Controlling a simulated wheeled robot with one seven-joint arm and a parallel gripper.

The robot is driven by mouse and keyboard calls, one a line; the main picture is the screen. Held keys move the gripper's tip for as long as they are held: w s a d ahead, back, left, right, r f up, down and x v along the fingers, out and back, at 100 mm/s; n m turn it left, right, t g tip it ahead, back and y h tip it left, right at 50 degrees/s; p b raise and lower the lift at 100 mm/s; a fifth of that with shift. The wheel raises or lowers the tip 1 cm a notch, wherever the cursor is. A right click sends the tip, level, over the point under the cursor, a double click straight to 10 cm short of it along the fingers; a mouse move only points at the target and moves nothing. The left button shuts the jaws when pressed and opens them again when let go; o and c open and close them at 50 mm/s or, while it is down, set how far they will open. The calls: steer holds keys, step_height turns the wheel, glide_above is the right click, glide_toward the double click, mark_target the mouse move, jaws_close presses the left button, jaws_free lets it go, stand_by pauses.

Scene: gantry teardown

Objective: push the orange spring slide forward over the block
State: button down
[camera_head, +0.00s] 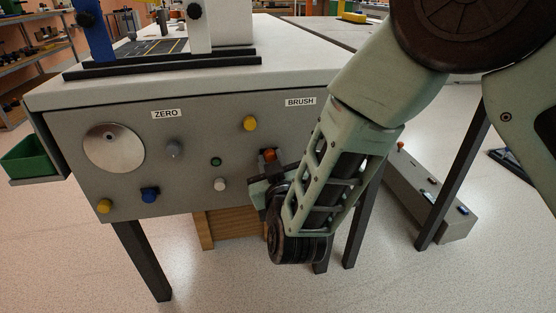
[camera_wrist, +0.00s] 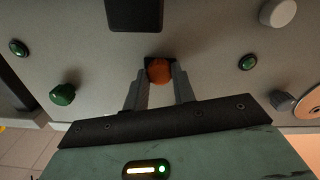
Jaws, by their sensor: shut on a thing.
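The orange spring slide (camera_head: 269,154) shows as a small orange piece on the front of the grey panel, below the BRUSH label. In the wrist view the orange slide (camera_wrist: 159,71) looks round and sits between my two fingers, in front of a small dark piece. My gripper (camera_wrist: 159,84) is shut on it, with one finger on each side. In the head view my gripper (camera_head: 267,168) is partly hidden by my own wrist. I cannot tell for certain which dark part is the block.
A dark rectangular part (camera_wrist: 135,14) is at the top of the wrist view. A yellow knob (camera_head: 250,123), a green button (camera_head: 216,161) and a white knob (camera_head: 220,184) are close by on the panel. A wooden box (camera_head: 207,229) stands below.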

steer(key=c, duration=1.1)
jaws_free()
steer(key=shift+s+a, duration=0.15)
steer(key=shift+a, duration=0.15)
steer(key=shift+c, duration=0.2)
steer(key=shift+d, duration=0.1)
steer(key=p+v, duration=0.3)
steer(key=v, duration=1.4)
steer(key=shift+s, duration=0.2)
steer(key=shift+w+r, duration=0.1)
